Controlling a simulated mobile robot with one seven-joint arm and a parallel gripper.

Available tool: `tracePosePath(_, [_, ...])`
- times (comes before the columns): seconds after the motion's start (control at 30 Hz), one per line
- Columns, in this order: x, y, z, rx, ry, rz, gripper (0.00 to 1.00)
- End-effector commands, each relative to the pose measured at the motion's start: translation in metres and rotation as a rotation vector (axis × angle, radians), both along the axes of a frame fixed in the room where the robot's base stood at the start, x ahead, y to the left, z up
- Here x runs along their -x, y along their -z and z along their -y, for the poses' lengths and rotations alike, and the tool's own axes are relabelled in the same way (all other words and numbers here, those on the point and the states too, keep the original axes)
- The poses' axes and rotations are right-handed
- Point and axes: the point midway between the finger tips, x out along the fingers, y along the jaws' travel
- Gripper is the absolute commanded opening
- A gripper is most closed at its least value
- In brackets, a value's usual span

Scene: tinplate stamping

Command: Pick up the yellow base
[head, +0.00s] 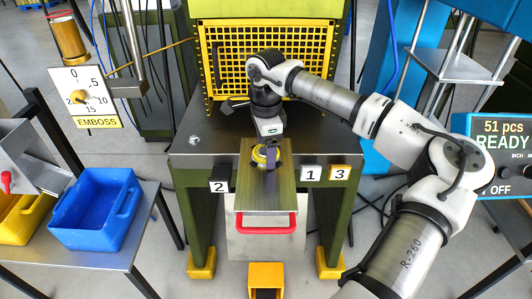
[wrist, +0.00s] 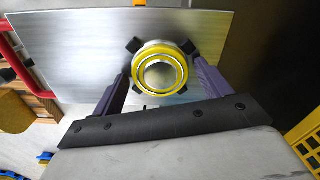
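The yellow base (wrist: 137,68) is a round piece with a yellow rim and a shiny metal centre. It sits on a bright metal plate (wrist: 75,50), with small dark blocks around its edge. In the head view the yellow base (head: 257,154) shows at the far part of the plate (head: 265,192), partly hidden by my gripper. My gripper (wrist: 161,69) has its two purple fingers on either side of the base, with narrow gaps seeming to remain. It looks open; contact is hard to judge. In the head view my gripper (head: 270,157) points down over the base.
A red handle (head: 265,222) is at the plate's front. Number tags 2 (head: 219,186), 1 (head: 311,174) and 3 (head: 340,173) flank the plate. A yellow grid guard (head: 265,55) stands behind. A blue bin (head: 95,210) is on the left table.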

Motion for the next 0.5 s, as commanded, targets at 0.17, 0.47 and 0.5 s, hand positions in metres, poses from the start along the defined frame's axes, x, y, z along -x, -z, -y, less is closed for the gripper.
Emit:
tracePosePath(0.17, [-0.0001,-0.0003,0.0,0.0,0.0,0.0,0.53])
tracePosePath(0.47, [-0.0001,-0.0004,0.0,0.0,0.0,0.0,0.38])
tracePosePath(0.5, [-0.0001,-0.0005,0.0,0.0,0.0,0.0,0.38])
